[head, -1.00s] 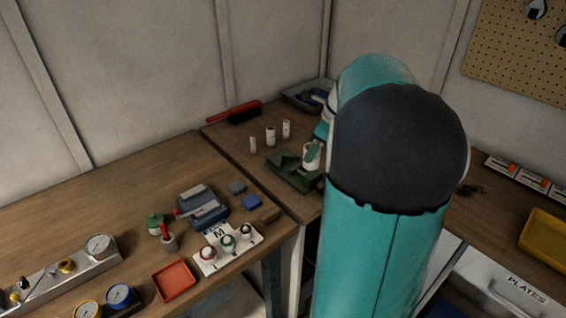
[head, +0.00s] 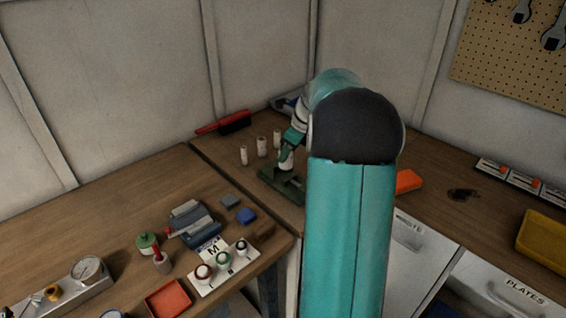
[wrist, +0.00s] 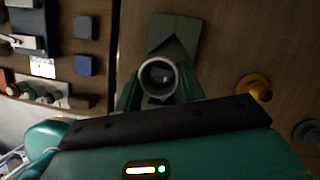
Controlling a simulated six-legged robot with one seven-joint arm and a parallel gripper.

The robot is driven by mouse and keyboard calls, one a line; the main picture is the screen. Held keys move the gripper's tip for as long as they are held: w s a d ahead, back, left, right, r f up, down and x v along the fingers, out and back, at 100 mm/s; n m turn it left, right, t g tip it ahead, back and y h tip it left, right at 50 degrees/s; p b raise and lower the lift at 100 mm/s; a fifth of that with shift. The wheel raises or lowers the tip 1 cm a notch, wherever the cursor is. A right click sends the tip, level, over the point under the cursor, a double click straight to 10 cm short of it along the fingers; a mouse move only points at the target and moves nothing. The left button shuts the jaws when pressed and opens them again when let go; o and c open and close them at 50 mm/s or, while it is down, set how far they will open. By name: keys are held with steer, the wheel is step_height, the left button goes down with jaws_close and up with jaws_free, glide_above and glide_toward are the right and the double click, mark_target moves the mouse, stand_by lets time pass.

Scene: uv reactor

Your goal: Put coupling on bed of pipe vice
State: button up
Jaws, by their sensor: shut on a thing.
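The coupling (wrist: 157,75) is a pale, open-ended tube, seen end-on in the wrist view and partly hidden in the head view (head: 287,160). My gripper (wrist: 158,88) is shut on it, with a green finger at each side; in the head view my gripper (head: 287,152) points down at the far bench. The pipe vice (head: 283,188) is dark green and lies directly below the coupling. Its V-notched end shows beyond the coupling in the wrist view (wrist: 176,38). My gripper and the coupling hide part of the bed, and I cannot tell whether the coupling touches it.
A brass-coloured part (wrist: 253,88) is right of the coupling. A blue-grey vice (head: 194,222) and blue blocks (head: 245,215) occupy the left bench.

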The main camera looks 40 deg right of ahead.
mark_target(283, 177)
steer(key=w+f, duration=0.2)
steer(key=f, duration=0.1)
steer(key=shift+w+d+f, duration=0.1)
steer(key=shift+w+d, duration=0.2)
steer(key=shift+w, duration=0.05)
steer(key=shift+w+f, duration=0.1)
steer(key=shift+f, duration=1.5)
steer(key=shift+f, duration=0.1)
steer(key=o, duration=1.2)
